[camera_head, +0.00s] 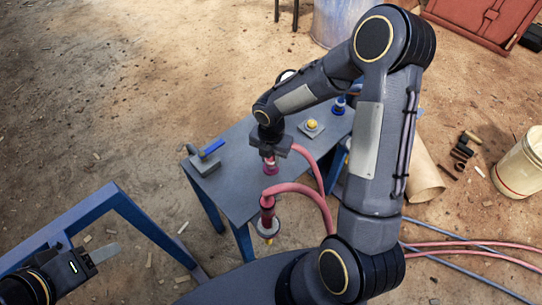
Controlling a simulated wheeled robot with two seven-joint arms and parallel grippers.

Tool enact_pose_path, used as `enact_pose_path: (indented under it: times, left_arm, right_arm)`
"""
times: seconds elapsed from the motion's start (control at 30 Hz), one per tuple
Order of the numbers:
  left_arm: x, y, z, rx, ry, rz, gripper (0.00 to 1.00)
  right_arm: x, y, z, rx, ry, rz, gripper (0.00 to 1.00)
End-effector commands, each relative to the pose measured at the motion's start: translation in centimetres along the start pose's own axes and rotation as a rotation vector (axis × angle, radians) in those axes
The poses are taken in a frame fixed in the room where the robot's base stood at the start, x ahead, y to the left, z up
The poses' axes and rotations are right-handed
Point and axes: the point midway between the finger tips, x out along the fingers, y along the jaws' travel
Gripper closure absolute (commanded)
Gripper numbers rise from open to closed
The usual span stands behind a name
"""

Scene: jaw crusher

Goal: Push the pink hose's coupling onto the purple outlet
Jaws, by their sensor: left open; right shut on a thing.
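My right gripper (270,155) is over the near part of the grey table and is shut on a small pinkish fitting. A pink hose (306,160) runs from beside this gripper to the right and down. Purple (269,170) shows just below the jaws; I cannot tell whether it is the outlet or the coupling's end, or whether the two are joined. A second pink hose length (312,194) arches to a dark red coupling (267,203) above a pale disc (267,228) at the table's near edge. My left gripper (90,260) is open and empty at lower left.
The grey table (238,140) carries a blue-handled clamp-like tool (206,158), a yellow knob on a plate (312,125) and a blue fitting (340,105). A blue frame (120,200) stands at left. A pale bucket (520,165) and a red case (478,18) are at right.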

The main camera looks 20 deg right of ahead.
Motion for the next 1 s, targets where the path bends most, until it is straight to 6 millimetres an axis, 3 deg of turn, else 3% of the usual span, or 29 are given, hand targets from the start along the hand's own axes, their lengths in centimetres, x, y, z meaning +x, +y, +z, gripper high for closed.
enact_pose_path:
  times: [1.0]
  left_arm:
    - [0.7,-0.3,0.3,0.0,0.0,0.0,0.48]
  right_arm:
    - [1.2,0.0,0.0,0.0,0.0,0.0,0.92]
